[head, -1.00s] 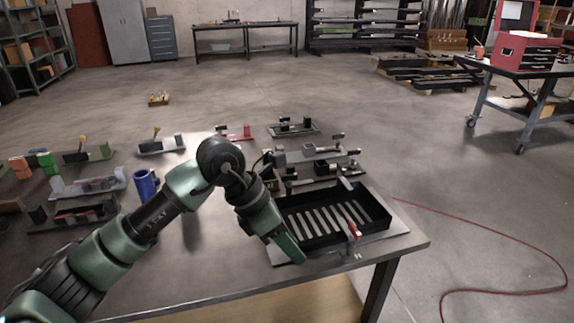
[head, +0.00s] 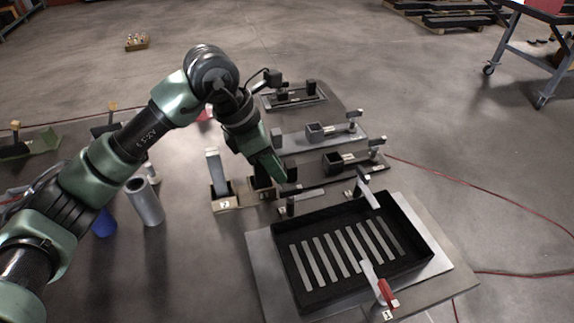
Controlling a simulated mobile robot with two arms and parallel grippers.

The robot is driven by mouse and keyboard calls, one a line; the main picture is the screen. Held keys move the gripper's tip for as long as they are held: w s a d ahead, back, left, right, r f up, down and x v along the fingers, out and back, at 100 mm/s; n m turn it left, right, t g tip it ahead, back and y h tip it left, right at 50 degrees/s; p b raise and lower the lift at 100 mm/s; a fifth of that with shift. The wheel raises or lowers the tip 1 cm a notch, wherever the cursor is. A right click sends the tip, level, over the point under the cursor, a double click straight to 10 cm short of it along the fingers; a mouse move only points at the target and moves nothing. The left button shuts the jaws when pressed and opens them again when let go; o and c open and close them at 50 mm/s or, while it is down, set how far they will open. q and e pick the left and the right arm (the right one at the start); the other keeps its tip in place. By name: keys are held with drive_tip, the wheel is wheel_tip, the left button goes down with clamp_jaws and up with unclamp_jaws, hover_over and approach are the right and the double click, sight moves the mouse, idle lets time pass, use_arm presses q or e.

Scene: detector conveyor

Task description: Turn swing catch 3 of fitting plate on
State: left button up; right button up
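A grey plate (head: 262,262) carries a black slotted tray (head: 425,240) at the lower right of the head view. A swing catch with a grey bar and red end (head: 383,288) stands at the tray's near edge, beside a small number tag. Another grey swing catch (head: 368,192) stands at the far edge, its bar reaching over the rim. I cannot make out which catch is number 3. My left gripper (head: 276,168) hangs, fingers pointing down, beyond the tray's far left corner, near small fittings. Its finger gap does not show clearly. My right gripper is out of view.
Dark fittings with blocks and levers (head: 335,162) stand behind the tray. A numbered block with a grey upright (head: 213,168) is left of the gripper. A grey cylinder (head: 146,203) and blue cup (head: 104,224) stand near my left arm. A red hose lies on the floor at right.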

sight(291, 188)
use_arm(q)
drive_tip(key=p+x, duration=0.1)
drive_tip(key=x, duration=0.5)
drive_tip(key=shift+s+d+f, duration=0.1)
drive_tip(key=shift+d+f, duration=0.05)
drive_tip(key=shift+d, duration=0.05)
drive_tip(key=shift+d+f+p, duration=0.2)
drive_tip(key=shift+f+p, duration=0.1)
drive_tip(key=shift+f, duration=0.3)
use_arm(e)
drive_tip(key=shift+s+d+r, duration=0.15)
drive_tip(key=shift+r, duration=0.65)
use_arm(q)
clamp_jaws()
drive_tip(key=shift+r, duration=0.1)
